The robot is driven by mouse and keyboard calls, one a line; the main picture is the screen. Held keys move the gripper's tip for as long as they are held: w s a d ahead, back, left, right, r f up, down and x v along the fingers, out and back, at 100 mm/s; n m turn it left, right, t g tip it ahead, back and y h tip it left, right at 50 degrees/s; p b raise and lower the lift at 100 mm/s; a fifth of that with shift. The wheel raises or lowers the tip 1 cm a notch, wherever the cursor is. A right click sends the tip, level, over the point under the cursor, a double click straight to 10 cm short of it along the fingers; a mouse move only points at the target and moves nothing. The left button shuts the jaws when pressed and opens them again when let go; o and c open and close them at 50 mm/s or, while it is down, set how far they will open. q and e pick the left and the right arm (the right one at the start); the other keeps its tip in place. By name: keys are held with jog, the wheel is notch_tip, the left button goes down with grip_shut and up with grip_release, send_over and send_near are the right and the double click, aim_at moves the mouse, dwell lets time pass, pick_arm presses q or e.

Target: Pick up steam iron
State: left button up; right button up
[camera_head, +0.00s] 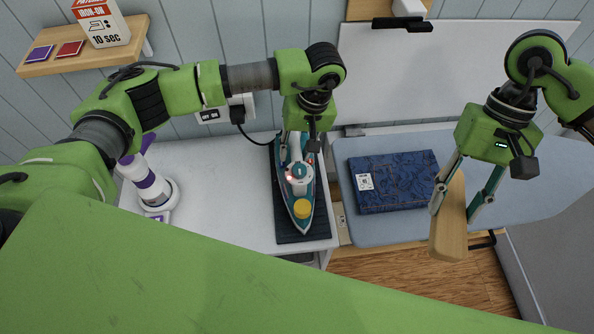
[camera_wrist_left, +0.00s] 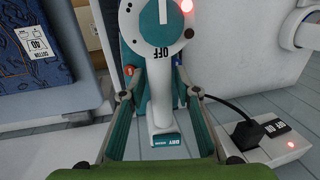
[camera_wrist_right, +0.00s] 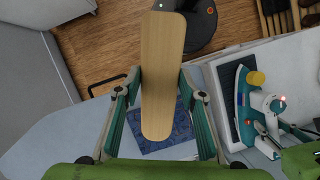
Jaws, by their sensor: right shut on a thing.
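The teal and white steam iron (camera_head: 299,200) lies on a dark ribbed mat (camera_head: 285,234) on the white counter, its yellow cap toward me. In the left wrist view its white handle (camera_wrist_left: 162,85) and a dial marked OFF (camera_wrist_left: 165,35) show, with a red light lit. My left gripper (camera_head: 299,140) is open above the iron's rear end, its fingers on either side of the handle with gaps between. My right gripper (camera_head: 456,208) is shut on a wooden block (camera_head: 449,232), held in the air over the front edge of the ironing board.
A folded blue patterned cloth (camera_head: 395,181) lies on the pale ironing board (camera_head: 510,190). A purple and white device (camera_head: 152,185) stands at the counter's left. A black plug (camera_head: 238,115) sits in the wall outlet. A shelf (camera_head: 75,55) holds an iron-on box.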

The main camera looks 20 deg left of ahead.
pick_arm(q)
grip_shut()
jog(key=shift+r, duration=0.1)
jog(key=shift+w, duration=0.1)
